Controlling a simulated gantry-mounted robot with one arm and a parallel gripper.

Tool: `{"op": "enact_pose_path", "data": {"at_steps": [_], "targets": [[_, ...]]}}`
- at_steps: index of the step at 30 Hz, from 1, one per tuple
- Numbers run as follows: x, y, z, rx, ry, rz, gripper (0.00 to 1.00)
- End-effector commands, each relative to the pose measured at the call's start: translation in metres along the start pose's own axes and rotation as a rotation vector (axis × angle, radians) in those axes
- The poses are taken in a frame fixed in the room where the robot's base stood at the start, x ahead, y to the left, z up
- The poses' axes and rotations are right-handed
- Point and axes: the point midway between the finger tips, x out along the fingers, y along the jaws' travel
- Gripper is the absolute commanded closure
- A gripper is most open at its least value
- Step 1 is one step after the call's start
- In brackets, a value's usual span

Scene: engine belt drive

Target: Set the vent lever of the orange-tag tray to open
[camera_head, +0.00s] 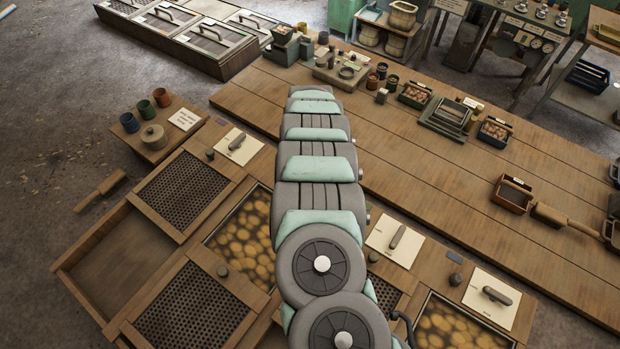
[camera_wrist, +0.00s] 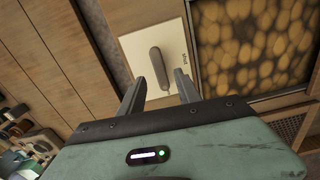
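In the wrist view a grey lever (camera_wrist: 157,66) sits on a cream plate (camera_wrist: 136,46) beside a tray of yellowish round pieces (camera_wrist: 245,45). Small lettering at the plate's right edge seems to read "Shut". My gripper (camera_wrist: 160,84) is open, its two fingers apart near the lever's lower end; I cannot tell whether they touch it. The head view shows similar levers at the back left (camera_head: 237,142), right of my arm (camera_head: 397,238) and at the lower right (camera_head: 497,296). My gripper is not visible there. I make out no orange tag, so the lever's tray is uncertain.
Mesh screens (camera_head: 183,190) cover parts of the wooden tray bench. Small dark knobs (camera_head: 223,271) stand up from it. A long wooden table (camera_head: 440,165) behind holds bins and a reddish box (camera_head: 512,194). Three cups (camera_head: 146,108) stand at the far left.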

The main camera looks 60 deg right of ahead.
Motion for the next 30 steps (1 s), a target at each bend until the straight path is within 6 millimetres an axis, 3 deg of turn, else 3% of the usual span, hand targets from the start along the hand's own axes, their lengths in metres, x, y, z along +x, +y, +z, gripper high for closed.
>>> {"op": "enact_pose_path", "data": {"at_steps": [6,13,30], "targets": [[-0.033,-0.001,-0.002,-0.001,0.005,0.000,0.60],[-0.057,0.000,-0.002,-0.001,0.004,0.002,0.60],[-0.063,0.000,-0.001,-0.001,0.002,0.001,0.60]]}}
